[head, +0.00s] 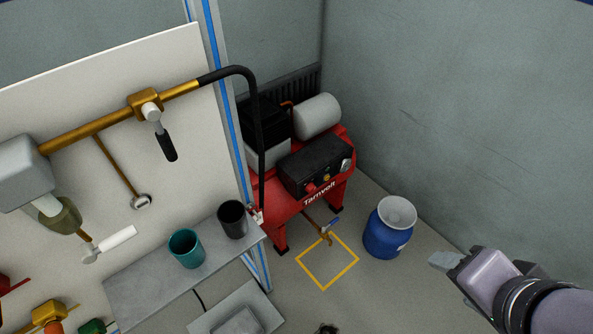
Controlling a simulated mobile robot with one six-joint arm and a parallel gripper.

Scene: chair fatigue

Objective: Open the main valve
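A brass valve (146,102) sits on the brass pipe across the white panel. Its lever with a black grip (165,145) hangs down, angled across the pipe. No label tells me that this is the main valve. Another lever with a white grip (117,238) is lower on the panel, below a filter bowl. My gripper (445,261) is at the lower right, far from the panel and valve. It is seen from above and behind; the gap between its fingers cannot be made out, and nothing shows in it.
A teal cup (187,250) and dark cup (233,219) stand on the grey shelf (145,290).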

